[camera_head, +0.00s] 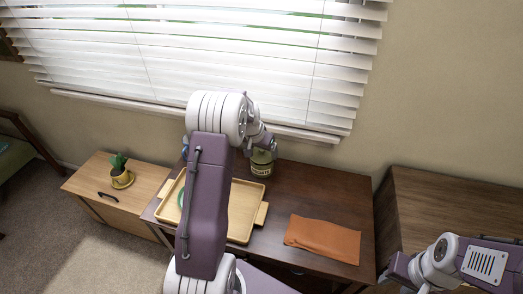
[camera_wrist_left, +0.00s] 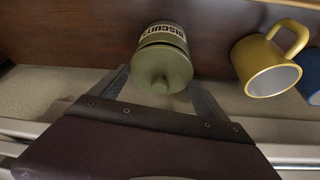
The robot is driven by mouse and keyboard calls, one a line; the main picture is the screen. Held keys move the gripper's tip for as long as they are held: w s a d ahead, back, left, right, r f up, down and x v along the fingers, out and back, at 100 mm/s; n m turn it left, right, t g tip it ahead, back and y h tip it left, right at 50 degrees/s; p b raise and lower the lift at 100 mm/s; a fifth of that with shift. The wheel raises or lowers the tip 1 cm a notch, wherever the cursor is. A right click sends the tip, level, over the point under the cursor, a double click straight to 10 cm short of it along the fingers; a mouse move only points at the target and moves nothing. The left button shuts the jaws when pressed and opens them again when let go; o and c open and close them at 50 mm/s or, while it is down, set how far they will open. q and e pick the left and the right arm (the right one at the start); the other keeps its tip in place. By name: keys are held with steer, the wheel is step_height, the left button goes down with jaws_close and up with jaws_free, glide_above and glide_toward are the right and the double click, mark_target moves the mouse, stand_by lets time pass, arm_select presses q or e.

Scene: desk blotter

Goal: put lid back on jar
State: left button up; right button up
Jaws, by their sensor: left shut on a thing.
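The olive-green jar (camera_head: 261,169) with a pale label stands at the back of the dark desk; in the left wrist view the jar (camera_wrist_left: 162,33) reads BISCUITS. Its round green lid (camera_wrist_left: 162,68) with a knob (camera_wrist_left: 160,86) lines up with the jar mouth. My left gripper (camera_wrist_left: 160,88) has a finger on each side of the lid and is shut on it. I cannot tell whether the lid is fully seated or slightly above the rim. In the head view my left arm hides part of this. My right gripper (camera_head: 384,277) is at the lower right, away from the jar; its jaws are unclear.
A wooden tray (camera_head: 243,221) lies left of an orange cloth (camera_head: 322,238) on the desk. A yellow mug (camera_wrist_left: 262,66) and a blue mug (camera_wrist_left: 312,75) are near the jar. A potted cactus (camera_head: 121,170) stands on a side cabinet. The window blind is behind.

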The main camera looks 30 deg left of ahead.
arm_select(q)
steer(key=shift+f, duration=0.15)
stand_by(0.7)
steer(key=o, duration=1.1)
steer(key=shift+o, duration=0.2)
step_height(320, 180, up, 7)
steer(key=p, duration=0.6)
jaws_close()
